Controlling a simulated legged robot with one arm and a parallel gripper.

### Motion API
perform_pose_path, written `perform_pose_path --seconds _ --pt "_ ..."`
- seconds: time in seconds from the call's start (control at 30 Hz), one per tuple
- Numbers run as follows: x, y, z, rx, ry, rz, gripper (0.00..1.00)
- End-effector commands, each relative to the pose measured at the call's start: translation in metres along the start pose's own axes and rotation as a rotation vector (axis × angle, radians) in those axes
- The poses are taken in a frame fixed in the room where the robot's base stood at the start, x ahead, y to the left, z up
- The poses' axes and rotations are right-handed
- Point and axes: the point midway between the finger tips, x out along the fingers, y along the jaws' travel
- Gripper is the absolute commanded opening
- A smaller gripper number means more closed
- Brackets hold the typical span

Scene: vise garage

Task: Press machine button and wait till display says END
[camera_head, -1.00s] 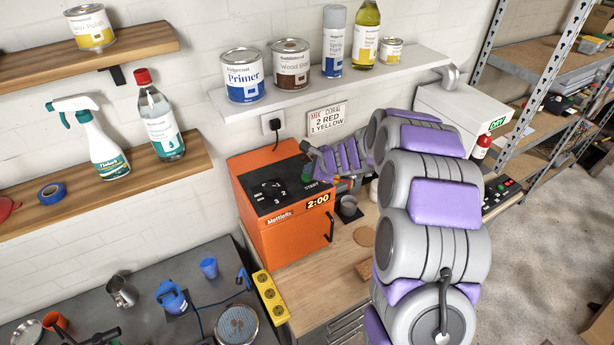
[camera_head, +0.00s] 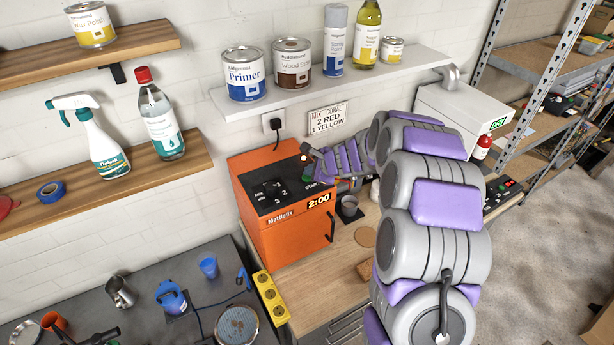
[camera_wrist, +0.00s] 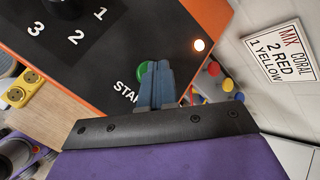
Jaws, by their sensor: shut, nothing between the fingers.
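The orange machine (camera_head: 290,235) stands on the wooden bench, with a black top panel, a knob and a display (camera_head: 319,200) that reads 2:00 on its front edge. In the wrist view, the green START button (camera_wrist: 145,72) is partly covered by my gripper (camera_wrist: 157,66). The fingers are shut and empty, with their tips over the button; they look to be touching it, but I cannot tell if it is pressed in. A small light (camera_wrist: 198,45) glows at the panel's edge, and it also shows in the head view (camera_head: 304,158).
A sign (camera_head: 328,117) reading MIX CORAL 2 RED 1 YELLOW hangs on the wall. A shelf with cans (camera_head: 245,75) is above the machine. A dark cup (camera_head: 349,206) stands right of it, and a yellow power strip (camera_head: 270,297) lies by its front left.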

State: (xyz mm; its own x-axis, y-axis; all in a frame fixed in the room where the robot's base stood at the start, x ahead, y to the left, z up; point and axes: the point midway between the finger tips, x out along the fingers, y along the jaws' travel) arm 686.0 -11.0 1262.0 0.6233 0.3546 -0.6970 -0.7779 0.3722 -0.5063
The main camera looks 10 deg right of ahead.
Motion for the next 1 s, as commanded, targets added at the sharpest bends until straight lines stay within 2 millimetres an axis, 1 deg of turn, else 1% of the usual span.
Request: perform_pose_path --seconds 0.33,0.7,1.0 --pt "-0.001 -0.001 0.002 0.000 0.000 0.001 0.00" --pt "-0.010 -0.006 0.015 -0.001 -0.001 0.001 0.00" --pt "-0.010 -0.006 0.015 0.000 0.000 0.001 0.00"
